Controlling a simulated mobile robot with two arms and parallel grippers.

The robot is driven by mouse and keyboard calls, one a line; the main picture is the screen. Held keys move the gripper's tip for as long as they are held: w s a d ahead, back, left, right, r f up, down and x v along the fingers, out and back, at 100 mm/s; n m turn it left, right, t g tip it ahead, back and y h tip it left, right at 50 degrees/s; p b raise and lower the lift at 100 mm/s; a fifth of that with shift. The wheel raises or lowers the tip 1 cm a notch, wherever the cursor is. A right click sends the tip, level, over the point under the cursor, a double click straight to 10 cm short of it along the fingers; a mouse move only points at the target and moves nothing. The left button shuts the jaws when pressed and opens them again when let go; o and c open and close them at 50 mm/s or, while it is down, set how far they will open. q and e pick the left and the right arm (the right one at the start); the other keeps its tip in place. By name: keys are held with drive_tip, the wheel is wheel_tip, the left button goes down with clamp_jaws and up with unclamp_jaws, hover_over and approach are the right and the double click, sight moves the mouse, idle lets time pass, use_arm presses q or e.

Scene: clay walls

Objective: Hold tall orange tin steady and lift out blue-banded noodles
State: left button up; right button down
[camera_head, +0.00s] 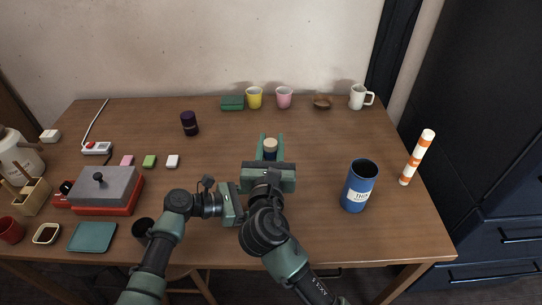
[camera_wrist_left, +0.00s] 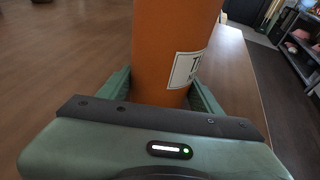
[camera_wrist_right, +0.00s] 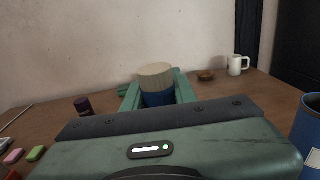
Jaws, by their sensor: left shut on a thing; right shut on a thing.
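The orange tin (camera_wrist_left: 160,45) with a white label fills the middle of the left wrist view; its rim is out of frame. My left gripper (camera_wrist_left: 162,92) is shut around its side. In the head view my right arm hides the tin. The blue-banded noodles (camera_head: 270,145) show their pale top and blue band between the fingers of my right gripper (camera_head: 270,150), which is shut on them. The right wrist view shows them upright, pale end (camera_wrist_right: 156,76) above blue band (camera_wrist_right: 158,98). I cannot tell whether their lower end is inside the tin.
A blue labelled tin (camera_head: 360,187) stands to the right, with an orange-and-white striped stick (camera_head: 417,158) beyond it. A dark jar (camera_head: 190,123) and several cups, including a white mug (camera_head: 358,97), stand farther back. A red-and-grey box (camera_head: 104,189) is at left.

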wheel_tip(320, 180, up, 14)
idle(0.3)
use_arm(q)
drive_tip(key=o, duration=1.1)
drive_tip(key=shift+c, duration=0.2)
